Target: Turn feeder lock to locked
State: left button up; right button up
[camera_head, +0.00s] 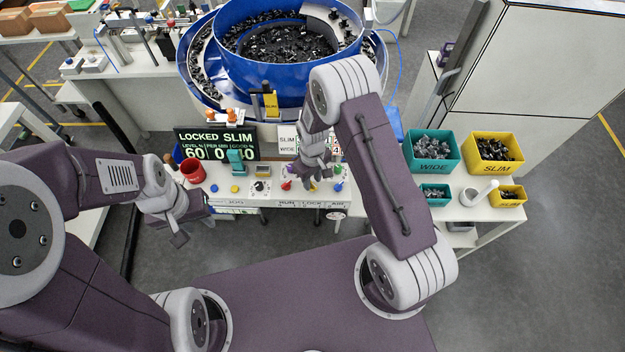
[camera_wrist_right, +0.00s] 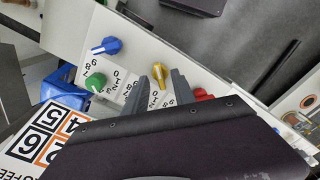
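The control panel (camera_head: 262,198) has a LOCK label under a yellow knob (camera_head: 313,186). In the right wrist view the yellow knob (camera_wrist_right: 156,73) stands near and between the fingertips of my right gripper (camera_wrist_right: 159,78). The fingers are apart; I cannot tell whether either touches the knob. In the head view my right gripper (camera_head: 316,173) is over the panel and partly hides the knobs. The dark display (camera_head: 217,145) reads LOCKED SLIM, with 60, 0 and 40 below. My left gripper (camera_head: 181,228) hangs in front of the panel's left end, its opening unclear.
A red knob (camera_wrist_right: 203,95), a green knob (camera_wrist_right: 96,82) and a blue knob (camera_wrist_right: 106,46) flank the yellow one. A red cup (camera_head: 192,171) stands at the left. The blue bowl feeder (camera_head: 232,75) is behind. Teal (camera_head: 433,165) and yellow (camera_head: 492,167) bins stand right.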

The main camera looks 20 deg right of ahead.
aim_at(312, 183)
jog(key=shift+r, duration=0.35)
notch_tip(312, 183, up, 8)
jog(key=b, duration=0.1)
jog(key=shift+r+b, duration=0.15)
jog(key=shift+b, duration=0.15)
jog(key=s+d+r+m+t+b, duration=0.1)
jog(key=s+d+r+t+b, duration=0.15)
jog(key=r, duration=0.25)
jog(key=s+d+m, duration=0.1)
jog(key=s+m, duration=0.1)
jog(key=s, duration=0.4)
jog(key=s+d+m+g, duration=0.1)
jog(key=s+m, duration=0.1)
jog(key=s, duration=0.4)
jog(key=shift+d+f+m, duration=0.35)
jog(key=shift+m, duration=0.05)
